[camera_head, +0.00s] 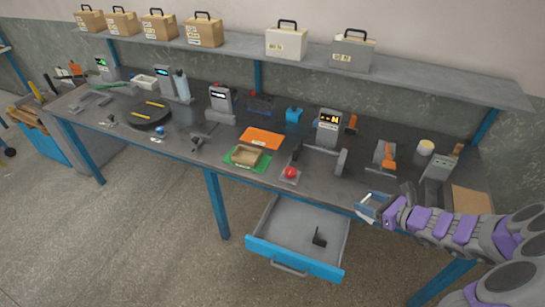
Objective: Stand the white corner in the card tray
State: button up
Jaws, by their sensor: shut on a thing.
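My gripper (388,215) is at the lower right, over the front edge of the bench. It is shut on a small white piece (369,211), which looks like the white corner. The piece is partly hidden by the fingers and too small to show its exact tilt. A blue-edged holder (376,197) is right beside it; I cannot tell whether they touch. A shallow brown card tray (260,158) sits on a green mat left of the gripper, well apart from it. I see nothing standing in the tray.
The dark bench (330,182) carries several tools and devices. An orange sheet (262,138) is behind the tray. An open blue-fronted drawer (296,260) juts out below.

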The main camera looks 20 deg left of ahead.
aim_at(248, 158)
jog(key=j+z, duration=0.15)
jog(key=z, duration=0.35)
jog(key=j+z, duration=0.15)
jog(key=z, duration=0.35)
jog(key=j+z, duration=0.2)
jog(key=z, duration=0.25)
jog(key=k+j, duration=0.1)
jog(key=j, duration=0.55)
jog(key=k+j, duration=0.1)
jog(key=j, duration=0.6)
jog(key=k+j, duration=0.1)
jog(key=j, duration=0.55)
jog(key=k+j, duration=0.1)
jog(key=j, duration=0.6)
jog(key=k+j, duration=0.1)
jog(key=j, duration=0.55)
jog(key=k+j, duration=0.1)
jog(key=j, duration=0.55)
jog(key=k+j, duration=0.1)
jog(key=j, duration=1.25)
jog(key=k+z, duration=0.05)
